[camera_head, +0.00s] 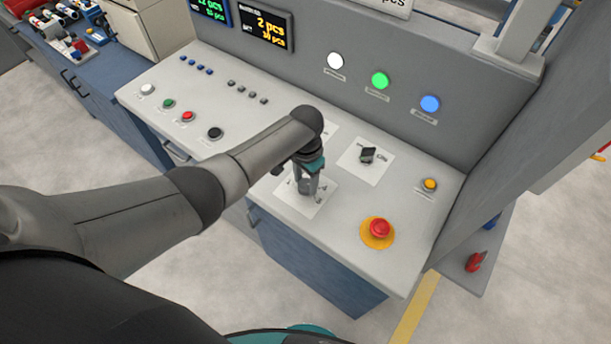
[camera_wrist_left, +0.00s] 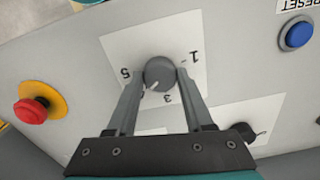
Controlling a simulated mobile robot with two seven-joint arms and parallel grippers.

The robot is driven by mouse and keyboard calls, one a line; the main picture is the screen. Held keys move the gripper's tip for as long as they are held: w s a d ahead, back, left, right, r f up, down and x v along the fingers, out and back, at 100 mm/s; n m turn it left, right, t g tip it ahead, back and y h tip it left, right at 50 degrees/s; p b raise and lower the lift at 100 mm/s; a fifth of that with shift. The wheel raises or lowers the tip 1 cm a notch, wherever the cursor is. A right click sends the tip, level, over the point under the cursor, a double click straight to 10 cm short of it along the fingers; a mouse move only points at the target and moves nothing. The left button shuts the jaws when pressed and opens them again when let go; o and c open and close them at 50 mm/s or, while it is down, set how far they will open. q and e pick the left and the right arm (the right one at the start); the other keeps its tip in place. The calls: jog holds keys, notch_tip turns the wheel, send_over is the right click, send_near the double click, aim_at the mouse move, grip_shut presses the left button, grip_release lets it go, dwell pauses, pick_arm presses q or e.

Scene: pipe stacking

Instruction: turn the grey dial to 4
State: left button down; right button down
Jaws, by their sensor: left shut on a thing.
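The grey dial (camera_wrist_left: 160,72) sits on a white label plate (camera_wrist_left: 118,46) on the console, seen in the left wrist view. The numbers 1, 3 and 5 show around it. My left gripper (camera_wrist_left: 160,78) is shut on the dial, one finger on each side. In the head view, my left gripper (camera_head: 303,190) reaches down over the plate (camera_head: 320,203) and hides most of the dial. My right gripper is not in view.
A black selector knob (camera_head: 367,155) stands close beside the dial's plate. A red emergency button (camera_head: 379,228) on a yellow base and a small yellow button (camera_head: 429,184) are to the right. Several small buttons line the console's left side. A grey panel (camera_head: 300,65) rises behind.

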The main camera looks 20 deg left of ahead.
aim_at(306, 184)
pick_arm(q)
jog(key=shift+n, duration=0.4)
jog(key=shift+c, duration=1.4)
grip_release()
jog(key=shift+r, duration=0.1)
notch_tip(306, 184, up, 15)
jog(key=p, duration=0.3)
